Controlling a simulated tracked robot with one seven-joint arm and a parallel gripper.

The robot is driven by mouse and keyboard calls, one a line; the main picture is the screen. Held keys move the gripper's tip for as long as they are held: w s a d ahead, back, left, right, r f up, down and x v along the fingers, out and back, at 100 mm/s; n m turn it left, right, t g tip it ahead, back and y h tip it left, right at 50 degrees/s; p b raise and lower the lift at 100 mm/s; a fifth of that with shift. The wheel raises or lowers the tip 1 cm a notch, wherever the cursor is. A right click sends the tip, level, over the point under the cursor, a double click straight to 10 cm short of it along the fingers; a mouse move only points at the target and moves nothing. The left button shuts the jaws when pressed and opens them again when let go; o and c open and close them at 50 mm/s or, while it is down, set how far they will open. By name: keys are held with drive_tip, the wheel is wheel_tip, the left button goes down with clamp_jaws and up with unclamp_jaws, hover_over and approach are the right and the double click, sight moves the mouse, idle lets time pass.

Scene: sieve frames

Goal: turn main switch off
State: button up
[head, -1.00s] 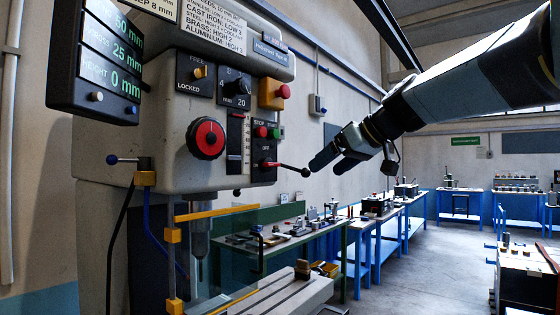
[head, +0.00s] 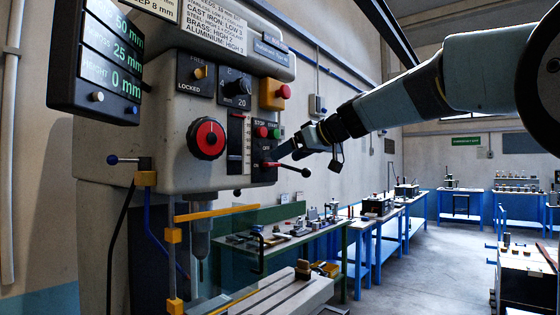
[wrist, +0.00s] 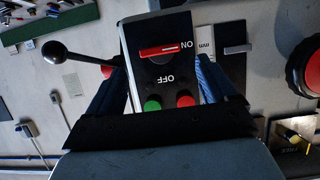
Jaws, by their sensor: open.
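The main switch is a red bar handle (wrist: 158,51) on a dark panel marked ON and OFF in the wrist view. The handle lies crosswise, one end by the ON mark, with OFF to its side. In the head view the red handle (head: 269,165) sits low on the machine's front panel, below the stop and start buttons. My gripper (head: 283,152) is beside that panel, its fingers pointing at it. In the wrist view my gripper (wrist: 162,75) is open, one finger on each side of the panel. Contact with the handle cannot be told.
A red stop button (head: 261,132) and green start button (head: 274,133) are just above the switch. A black ball-ended lever (wrist: 55,50) sticks out near one finger. A yellow box with a red mushroom button (head: 283,92) is higher up. Open space lies right of the machine.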

sight(271, 165)
drive_tip(key=x, duration=0.4)
drive_tip(key=c, duration=1.1)
drive_tip(key=shift+o, duration=0.2)
